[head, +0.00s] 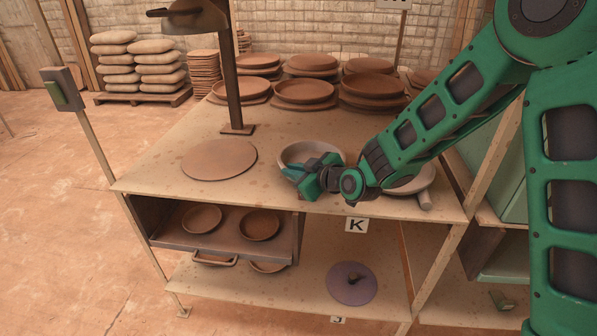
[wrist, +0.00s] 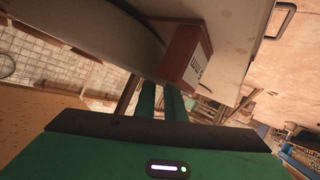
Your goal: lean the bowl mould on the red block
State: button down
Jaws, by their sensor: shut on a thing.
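The bowl mould (head: 296,152) is a pale, round, shallow bowl on the table top in the head view, partly behind my gripper (head: 312,177). In the wrist view it is the large grey curved shape (wrist: 85,28) at the upper left. My green fingers (wrist: 162,100) are shut on its rim, though the contact is partly hidden. The red block (wrist: 187,48), with a white lettered label, stands close beside the mould and the fingertips in the wrist view. I cannot tell if mould and block touch. The block does not show clearly in the head view.
A flat brown disc (head: 219,160) lies left on the table, below a lamp-like post (head: 233,85). A pale round piece (head: 412,182) and a small roller (head: 425,200) lie to the right. Stacked brown plates (head: 305,92) fill the back. A lower shelf holds bowls and a purple lid (head: 352,284).

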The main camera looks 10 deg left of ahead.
jog(key=shift+f, duration=0.4)
dwell(0.8)
jog(key=c, duration=1.8)
grip_release()
jog(key=shift+o, duration=0.2)
jog(key=shift+f, duration=0.1)
jog(key=shift+s+d, duration=0.1)
jog(key=v, duration=1)
jog(key=shift+s+d+r, duration=0.1)
jog(key=shift+d+r, duration=0.1)
jog(key=shift+r, duration=0.05)
